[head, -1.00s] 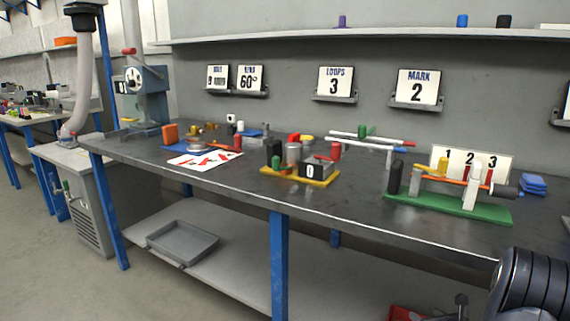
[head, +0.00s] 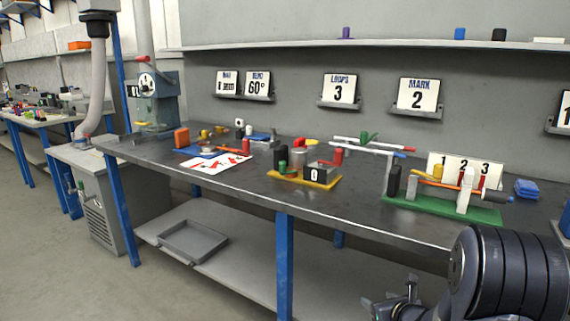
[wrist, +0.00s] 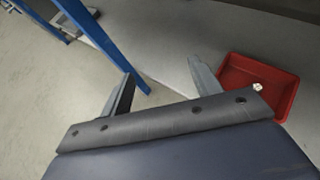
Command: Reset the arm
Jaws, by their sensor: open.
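My dark ribbed arm fills the lower right corner. No object is held.
The dark workbench (head: 330,210) stands ahead on blue legs (head: 284,265), with fixtures and signs along it. A grey tray (head: 192,241) lies on the lower shelf. A red bin (wrist: 260,85) is right of my gripper. Open floor lies at left.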

